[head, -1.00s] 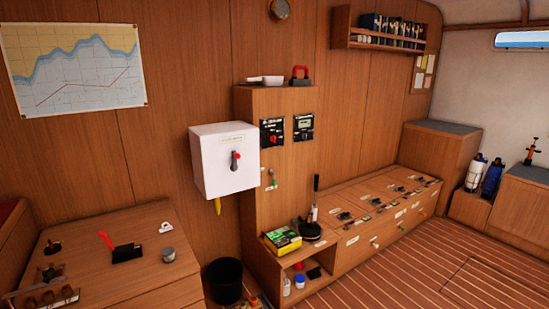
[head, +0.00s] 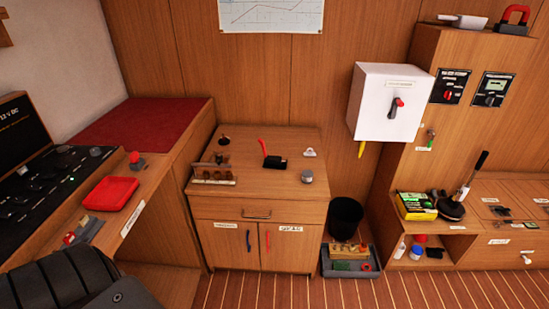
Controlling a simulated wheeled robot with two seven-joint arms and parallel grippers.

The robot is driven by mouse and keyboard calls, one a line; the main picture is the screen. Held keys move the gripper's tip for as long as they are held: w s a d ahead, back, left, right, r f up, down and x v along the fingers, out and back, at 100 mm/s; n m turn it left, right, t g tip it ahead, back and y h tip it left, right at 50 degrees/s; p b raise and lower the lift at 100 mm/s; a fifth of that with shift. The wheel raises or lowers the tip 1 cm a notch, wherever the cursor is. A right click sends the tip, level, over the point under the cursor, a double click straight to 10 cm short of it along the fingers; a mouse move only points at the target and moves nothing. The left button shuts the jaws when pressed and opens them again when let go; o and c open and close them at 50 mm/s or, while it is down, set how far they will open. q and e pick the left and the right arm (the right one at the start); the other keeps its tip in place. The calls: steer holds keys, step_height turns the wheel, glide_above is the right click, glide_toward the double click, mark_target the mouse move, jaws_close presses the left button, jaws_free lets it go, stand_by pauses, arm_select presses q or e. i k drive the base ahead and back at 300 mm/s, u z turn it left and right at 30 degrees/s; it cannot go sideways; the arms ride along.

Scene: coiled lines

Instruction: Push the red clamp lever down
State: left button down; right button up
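The red clamp lever (head: 264,146) stands tilted up from a black clamp body (head: 275,162) on top of the wooden cabinet (head: 232,207) in the middle of the head view. The lever leans up and to the left. Neither of my grippers shows in the head view, and nothing touches the lever.
On the same cabinet top stand a grey round tin (head: 307,176), a small white fitting (head: 309,153) and a wooden rack (head: 213,177). A black bucket (head: 345,217) stands to the right. A desk with a red tray (head: 110,193) and a dark chair (head: 70,283) are at left.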

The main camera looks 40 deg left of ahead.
mark_target(262, 142)
steer(key=z, duration=0.4)
steer(key=i, duration=1.15)
steer(key=u, duration=0.75)
steer(key=i, duration=0.7)
steer(key=u, duration=0.65)
